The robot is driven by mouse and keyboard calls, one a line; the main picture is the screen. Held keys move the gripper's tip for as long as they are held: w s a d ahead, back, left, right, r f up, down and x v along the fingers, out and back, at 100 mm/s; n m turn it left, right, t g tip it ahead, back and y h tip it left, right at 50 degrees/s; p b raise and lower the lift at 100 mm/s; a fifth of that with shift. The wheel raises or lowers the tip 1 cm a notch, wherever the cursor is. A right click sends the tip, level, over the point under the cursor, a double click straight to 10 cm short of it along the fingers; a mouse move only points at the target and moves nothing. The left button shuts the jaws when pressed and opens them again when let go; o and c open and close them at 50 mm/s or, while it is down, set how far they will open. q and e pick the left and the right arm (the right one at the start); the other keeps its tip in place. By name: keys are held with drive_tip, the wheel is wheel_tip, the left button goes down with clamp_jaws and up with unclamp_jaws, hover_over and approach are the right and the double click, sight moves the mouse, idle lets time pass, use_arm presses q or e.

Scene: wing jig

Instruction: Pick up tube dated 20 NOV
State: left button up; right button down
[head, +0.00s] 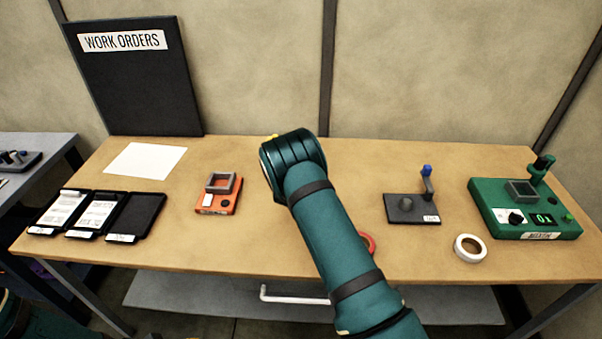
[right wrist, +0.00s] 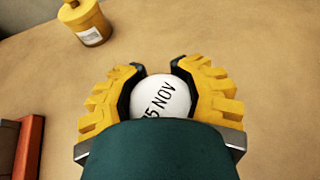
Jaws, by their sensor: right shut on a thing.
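My right gripper (right wrist: 158,70) is shut on a white round-topped thing (right wrist: 158,98) with black lettering. The readable part says "5 NOV"; a character before the 5 may be partly hidden by my wrist, and I cannot see "20 NOV" anywhere. A yellow container (right wrist: 92,24) with a white label stands on the table beyond the gripper, apart from it; its label is too small to read. In the head view my right arm covers the gripper and the held thing. My left gripper is not in view.
A work-orders board (head: 135,85) stands behind.

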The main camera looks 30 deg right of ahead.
drive_tip(key=c, duration=1)
unclamp_jaws()
drive_tip(key=shift+f, duration=0.15)
drive_tip(key=o, duration=0.5)
